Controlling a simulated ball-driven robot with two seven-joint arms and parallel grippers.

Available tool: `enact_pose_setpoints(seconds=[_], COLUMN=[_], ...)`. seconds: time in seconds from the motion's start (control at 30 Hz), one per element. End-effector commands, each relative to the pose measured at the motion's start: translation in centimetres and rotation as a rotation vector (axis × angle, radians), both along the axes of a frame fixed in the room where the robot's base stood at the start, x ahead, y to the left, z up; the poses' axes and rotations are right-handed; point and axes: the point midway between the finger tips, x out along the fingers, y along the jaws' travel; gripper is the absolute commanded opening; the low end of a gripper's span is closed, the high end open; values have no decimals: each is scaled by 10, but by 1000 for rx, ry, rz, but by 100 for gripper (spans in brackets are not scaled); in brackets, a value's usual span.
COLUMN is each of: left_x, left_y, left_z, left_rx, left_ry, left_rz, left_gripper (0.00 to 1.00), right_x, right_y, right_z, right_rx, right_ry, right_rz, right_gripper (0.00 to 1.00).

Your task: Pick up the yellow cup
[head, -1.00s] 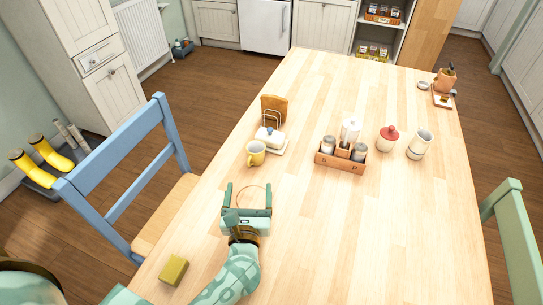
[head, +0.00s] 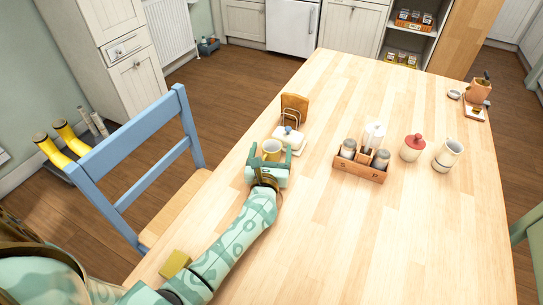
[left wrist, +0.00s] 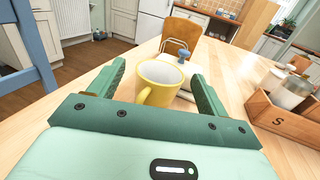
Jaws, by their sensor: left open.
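The yellow cup (head: 271,148) stands upright on the wooden table near its left edge. My left gripper (head: 270,153) is open, with a finger on each side of the cup. In the left wrist view the cup (left wrist: 160,79) is between the two green fingers (left wrist: 157,85), its handle toward the lower left. The left finger looks close to the cup; I cannot tell whether either finger touches it. The lower part of the cup is partly hidden by my gripper in the head view. My right gripper is not in view.
A white butter dish (head: 289,138) and a toast rack (head: 294,109) stand just behind the cup. A wooden condiment caddy (head: 360,170) is to the right, with a red-lidded jar (head: 412,149) and a jug (head: 447,155) beyond. A yellow-green block (head: 174,263) lies near the left edge.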

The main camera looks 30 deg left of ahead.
Motion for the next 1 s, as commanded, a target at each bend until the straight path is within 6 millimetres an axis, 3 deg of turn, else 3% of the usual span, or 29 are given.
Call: enact_pose_setpoints(seconds=[0.1, 0.37, 0.53, 0.83, 1.0], left_x=[13, 14, 14, 14, 14], left_y=[5, 6, 6, 6, 6], left_z=[-1, 0, 0, 4, 37], left_rx=[1, 1, 1, 0, -2], left_ry=[-1, 0, 0, -2, -8], left_rz=[0, 0, 0, 0, 1], left_gripper=[77, 75, 27, 27, 27], right_x=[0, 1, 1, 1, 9], right_y=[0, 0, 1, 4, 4], right_z=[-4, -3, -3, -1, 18], right_rx=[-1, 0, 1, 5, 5], right_ry=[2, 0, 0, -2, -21], right_rz=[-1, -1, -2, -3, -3], right_gripper=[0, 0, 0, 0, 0])
